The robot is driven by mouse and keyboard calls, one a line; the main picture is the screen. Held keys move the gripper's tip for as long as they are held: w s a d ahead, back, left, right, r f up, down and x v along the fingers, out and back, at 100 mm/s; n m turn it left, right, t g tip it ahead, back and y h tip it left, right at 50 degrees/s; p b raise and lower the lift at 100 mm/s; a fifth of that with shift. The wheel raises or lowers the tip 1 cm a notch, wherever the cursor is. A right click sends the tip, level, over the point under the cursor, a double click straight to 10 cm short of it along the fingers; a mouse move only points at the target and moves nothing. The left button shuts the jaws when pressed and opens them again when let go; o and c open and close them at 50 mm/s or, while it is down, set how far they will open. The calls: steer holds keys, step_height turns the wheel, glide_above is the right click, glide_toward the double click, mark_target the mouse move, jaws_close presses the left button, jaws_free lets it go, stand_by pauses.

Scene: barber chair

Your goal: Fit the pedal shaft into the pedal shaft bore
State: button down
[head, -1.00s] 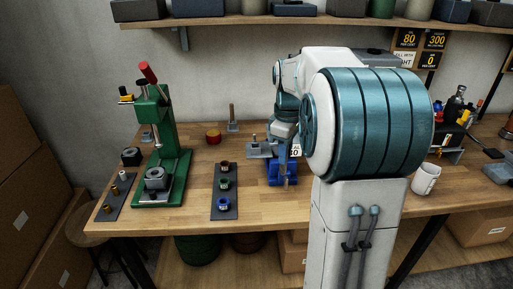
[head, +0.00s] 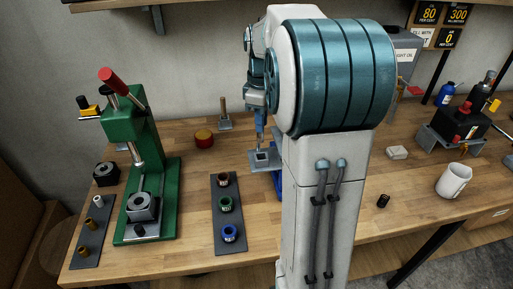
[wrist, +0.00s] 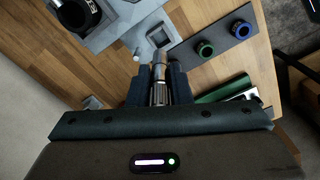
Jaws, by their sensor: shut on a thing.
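My gripper (wrist: 160,84) shows in the wrist view with its dark blue fingers shut on a ribbed metal shaft (wrist: 159,66), which I take for the pedal shaft. The shaft points away from the gripper toward a grey plate (wrist: 112,38) carrying a small raised block with a square opening (wrist: 158,36). I cannot tell whether the shaft tip touches the block or is apart from it. In the head view my gripper (head: 260,124) is above the same grey block (head: 262,154). The shaft is not clear there. I cannot identify the pedal shaft bore for certain.
A green press (head: 150,190) stands at left. A dark strip (head: 228,190) with red, green and blue rings lies in front of the block. A red pot (head: 203,138) and wooden-handled tool (head: 224,122) are behind. A white mug (head: 453,180) stands right.

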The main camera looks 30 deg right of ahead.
mark_target(262, 142)
step_height(262, 142, down, 4)
steer(key=shift+s+d+f, duration=0.1)
steer(key=shift+s, duration=0.05)
steer(key=shift+f+p, duration=0.45)
steer(key=shift+f, duration=1.6)
steer(key=c, duration=1.3)
jaws_free()
steer(key=shift+f, duration=0.15)
